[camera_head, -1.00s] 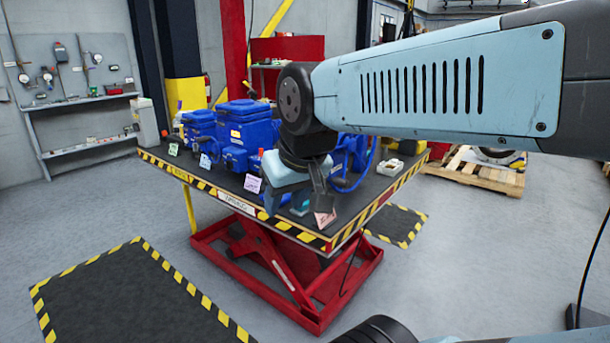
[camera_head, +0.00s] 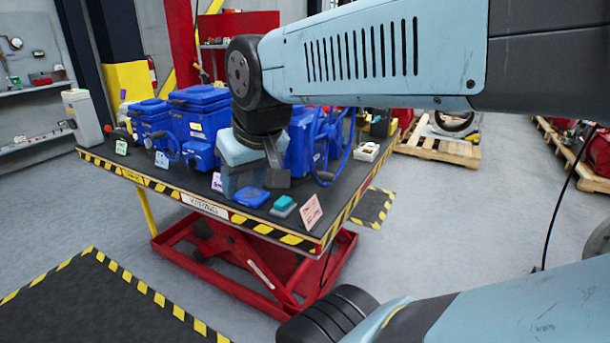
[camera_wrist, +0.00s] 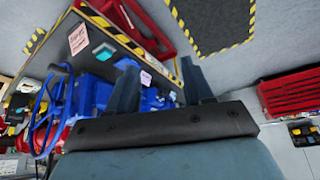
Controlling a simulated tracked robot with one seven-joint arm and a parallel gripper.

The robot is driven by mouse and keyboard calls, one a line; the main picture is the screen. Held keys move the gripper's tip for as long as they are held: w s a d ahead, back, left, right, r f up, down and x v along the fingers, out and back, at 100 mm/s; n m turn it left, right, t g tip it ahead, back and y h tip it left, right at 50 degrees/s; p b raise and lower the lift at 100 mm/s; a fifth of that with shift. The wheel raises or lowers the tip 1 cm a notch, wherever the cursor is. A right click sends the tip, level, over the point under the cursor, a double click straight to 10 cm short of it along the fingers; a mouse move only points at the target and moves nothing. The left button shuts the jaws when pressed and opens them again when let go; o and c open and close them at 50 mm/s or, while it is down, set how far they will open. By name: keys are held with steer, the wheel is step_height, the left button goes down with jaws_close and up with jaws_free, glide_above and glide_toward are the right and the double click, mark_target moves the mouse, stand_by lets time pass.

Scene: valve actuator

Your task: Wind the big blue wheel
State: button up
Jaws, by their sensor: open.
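The big blue wheel (camera_head: 347,148) stands upright on the right side of a blue valve actuator (camera_head: 300,142) on the table. My forearm and wrist hide part of that actuator in the head view. The spoked wheel shows at the left of the wrist view (camera_wrist: 38,125). My gripper (camera_head: 262,180) points downward in front of the actuator, left of the wheel and apart from it. In the wrist view its two fingers (camera_wrist: 160,82) are spread, with nothing held between them.
The table (camera_head: 190,196) has striped edges and a red lift base (camera_head: 255,255). Other blue actuators (camera_head: 195,120), a blue box (camera_head: 251,197), a teal box (camera_head: 284,205) and small cards stand on it. A pallet (camera_head: 438,148) lies behind right.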

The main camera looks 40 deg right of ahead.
steer(key=shift+o, duration=0.3)
steer(key=shift+w+d+f+m+g, duration=0.25)
steer(key=shift+f+m+g, duration=0.15)
steer(key=shift+f+m, duration=0.15)
steer(key=w+d+f+m+g+y, duration=0.3)
steer(key=w+d+f+m+y, duration=0.15)
steer(key=m, duration=0.25)
steer(key=m+t+y, duration=0.2)
steer(key=m+t, duration=1.3)
steer(key=m, duration=0.7)
glide_toward(324, 176)
steer(key=shift+n, duration=0.25)
steer(key=x, duration=0.7)
steer(key=d+f+x, duration=0.1)
steer(key=x, duration=0.2)
steer(key=shift+w, duration=0.5)
steer(key=shift+c, duration=0.3)
steer(key=shift+r, duration=0.1)
jaws_close()
